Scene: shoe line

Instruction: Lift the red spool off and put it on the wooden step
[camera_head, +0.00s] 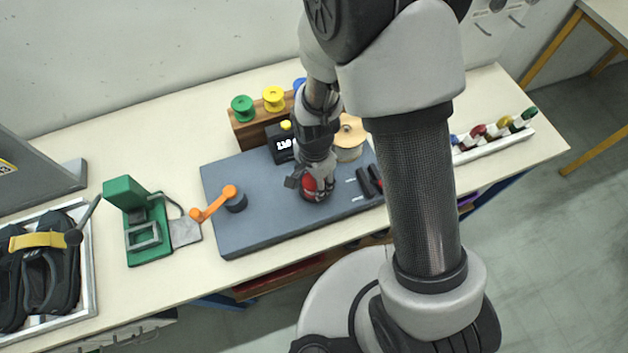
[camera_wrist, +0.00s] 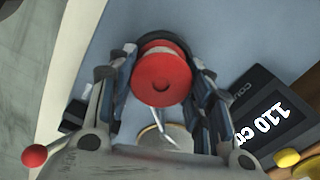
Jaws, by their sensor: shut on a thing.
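The red spool (camera_wrist: 161,78) sits between the fingers of my gripper (camera_wrist: 162,72) in the wrist view. The fingers are shut on it from both sides. In the head view the red spool (camera_head: 310,186) shows under my gripper (camera_head: 312,184), over the grey-blue machine plate (camera_head: 240,225). I cannot tell whether the spool still touches what is below it. The wooden step (camera_head: 243,131) stands behind the plate and bears a green spool (camera_head: 243,106), a yellow spool (camera_head: 274,96) and a blue spool (camera_head: 299,83), which is partly hidden by my arm.
A black counter box (camera_wrist: 270,115) with a yellow knob (camera_wrist: 287,158) is close to my gripper. An orange crank (camera_head: 213,203) stands on the plate's left. A large pale spool (camera_head: 350,138) is right of my wrist. A green press (camera_head: 147,225) stands further left.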

